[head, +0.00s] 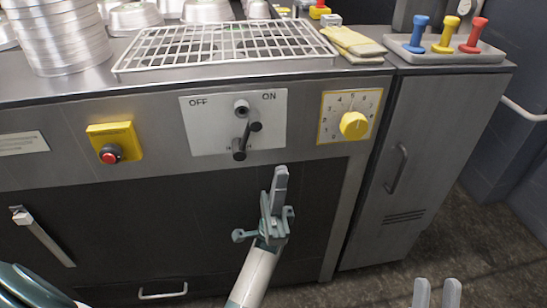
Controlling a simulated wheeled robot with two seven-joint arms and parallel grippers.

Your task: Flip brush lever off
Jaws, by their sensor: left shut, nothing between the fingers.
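The brush lever (247,140) is a dark handle on a white plate (205,130) marked OFF at left and ON at right. The lever is tilted, its upper end leaning to the right, toward the ON side.
A yellow dial (354,124) is to the right of the plate and a red button on a yellow box (111,154) to the left. A wire rack (140,61), stacked pans (62,40) and yellow cloths (356,46) lie on top. A grey cabinet (440,120) stands at right.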

